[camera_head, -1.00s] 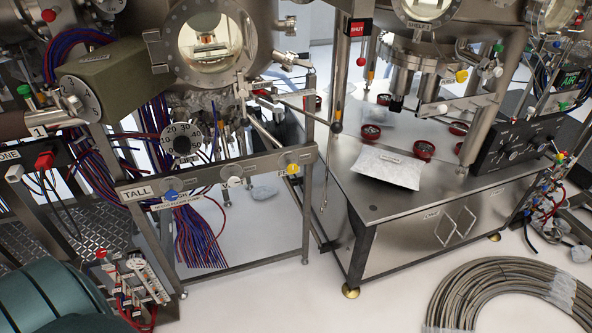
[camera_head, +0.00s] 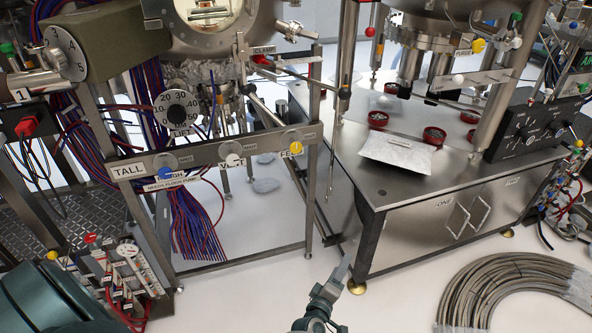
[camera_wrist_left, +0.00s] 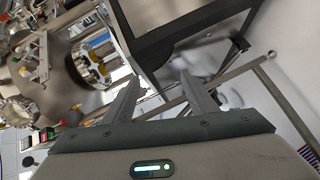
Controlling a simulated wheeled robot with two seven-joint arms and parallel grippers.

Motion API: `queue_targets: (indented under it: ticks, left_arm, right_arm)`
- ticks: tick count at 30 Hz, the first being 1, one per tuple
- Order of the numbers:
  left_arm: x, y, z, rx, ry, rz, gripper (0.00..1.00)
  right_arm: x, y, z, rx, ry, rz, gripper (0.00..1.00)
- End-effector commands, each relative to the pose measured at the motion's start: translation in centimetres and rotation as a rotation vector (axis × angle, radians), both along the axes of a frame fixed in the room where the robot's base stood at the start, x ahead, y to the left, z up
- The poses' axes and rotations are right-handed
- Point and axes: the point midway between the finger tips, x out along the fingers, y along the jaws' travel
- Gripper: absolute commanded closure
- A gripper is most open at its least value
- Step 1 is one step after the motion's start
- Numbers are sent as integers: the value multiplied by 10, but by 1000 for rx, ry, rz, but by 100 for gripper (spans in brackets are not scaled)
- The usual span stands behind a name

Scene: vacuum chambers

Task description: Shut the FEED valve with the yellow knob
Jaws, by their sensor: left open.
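The FEED valve with its yellow knob (camera_head: 297,147) sits at the right end of the front rail of the TALL frame, in the head view. Its label is partly covered by the knob. My left gripper (camera_head: 341,270) is low in the head view, below and right of the knob and well apart from it. In the left wrist view my left gripper (camera_wrist_left: 163,88) is open, with nothing between its fingers. I cannot pick out the FEED knob with certainty in that view. My right gripper is not in view.
On the same rail are a white knob (camera_head: 234,160) and a blue knob (camera_head: 166,173). Another yellow knob (camera_head: 478,46), labelled PURGE, is at upper right. A steel bench (camera_head: 400,215) stands right of the frame. Coiled hoses (camera_head: 500,290) lie on the floor.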

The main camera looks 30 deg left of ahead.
Motion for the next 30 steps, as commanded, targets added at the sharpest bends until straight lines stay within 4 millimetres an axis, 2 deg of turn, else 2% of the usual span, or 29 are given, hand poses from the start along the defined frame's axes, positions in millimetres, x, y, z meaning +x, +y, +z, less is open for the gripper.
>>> queue_targets:
  ticks: [1, 4, 6, 9, 12, 15, 20, 30]
  left_arm:
    - [29, 12, 32, -134, -121, 87, 48]
    - [61, 43, 101, -416, -338, 248, 48]
    - [72, 66, 142, -623, -481, 347, 48]
    - [78, 97, 186, -916, -664, 467, 48]
    - [76, 119, 213, -1182, -804, 557, 48]
    - [74, 133, 228, -1394, -897, 620, 48]
    - [72, 140, 239, -1594, -968, 673, 48]
    - [71, 142, 242, -1642, -981, 688, 48]
  right_arm:
    - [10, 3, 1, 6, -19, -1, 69]
    - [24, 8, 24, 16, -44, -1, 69]
    - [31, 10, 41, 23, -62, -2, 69]
    - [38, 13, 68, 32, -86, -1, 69]
    - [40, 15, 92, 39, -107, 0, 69]
    - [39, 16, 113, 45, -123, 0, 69]
    - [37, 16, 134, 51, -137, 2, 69]
    - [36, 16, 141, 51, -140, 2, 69]
